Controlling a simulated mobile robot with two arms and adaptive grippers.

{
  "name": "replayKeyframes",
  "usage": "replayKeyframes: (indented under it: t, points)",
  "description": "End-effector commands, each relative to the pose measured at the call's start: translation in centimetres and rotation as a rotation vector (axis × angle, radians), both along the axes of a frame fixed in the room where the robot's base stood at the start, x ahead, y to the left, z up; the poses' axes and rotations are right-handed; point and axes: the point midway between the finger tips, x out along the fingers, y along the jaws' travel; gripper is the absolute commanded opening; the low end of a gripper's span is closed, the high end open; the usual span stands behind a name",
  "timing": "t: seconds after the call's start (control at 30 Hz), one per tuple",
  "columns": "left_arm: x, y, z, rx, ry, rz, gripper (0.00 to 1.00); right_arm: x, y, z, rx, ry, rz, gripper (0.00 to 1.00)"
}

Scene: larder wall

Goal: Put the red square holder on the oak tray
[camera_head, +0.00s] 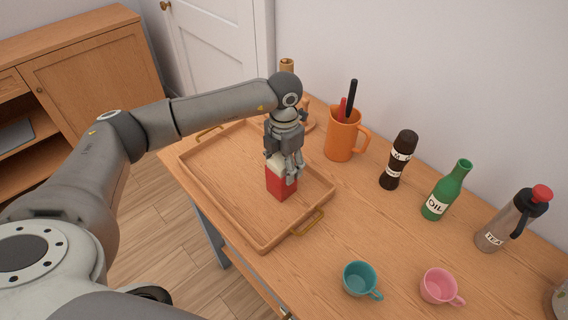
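The red square holder (280,184), with a pale top, is upright over the right part of the oak tray (264,244). Its lower end looks to be at the tray floor, but I cannot tell whether it touches. My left gripper (284,168) points down from above, its fingers around the holder's upper part and against its sides. They look shut on it and hide part of the top. My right gripper is not in view.
Behind the tray stand an orange mug with utensils (340,134), a dark shaker (398,160), a green oil bottle (446,190) and a tea flask (512,218). A teal cup (360,279) and pink cup (438,286) are at the front right. The tray's left part is clear.

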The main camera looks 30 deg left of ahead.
Motion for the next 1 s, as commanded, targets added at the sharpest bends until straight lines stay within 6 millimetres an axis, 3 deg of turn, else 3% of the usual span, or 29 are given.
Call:
replayKeyframes:
  t: [0.03, 0.17, 0.63, 1.0]
  points:
    - [0.0, 0.0, 0.0, 0.0, 0.0, 0.0, 0.6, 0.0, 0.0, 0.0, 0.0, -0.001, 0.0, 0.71]
    - [0.0, 0.0, 0.0, 0.0, 0.0, 0.0, 0.76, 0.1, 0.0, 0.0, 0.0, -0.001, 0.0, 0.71]
    - [0.1, 0.0, 0.8, -0.001, -0.003, 0.0, 0.76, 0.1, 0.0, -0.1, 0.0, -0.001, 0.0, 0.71]
    - [0.1, -0.1, 8.3, -0.001, -0.006, 0.0, 0.76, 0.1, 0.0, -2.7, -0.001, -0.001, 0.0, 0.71]
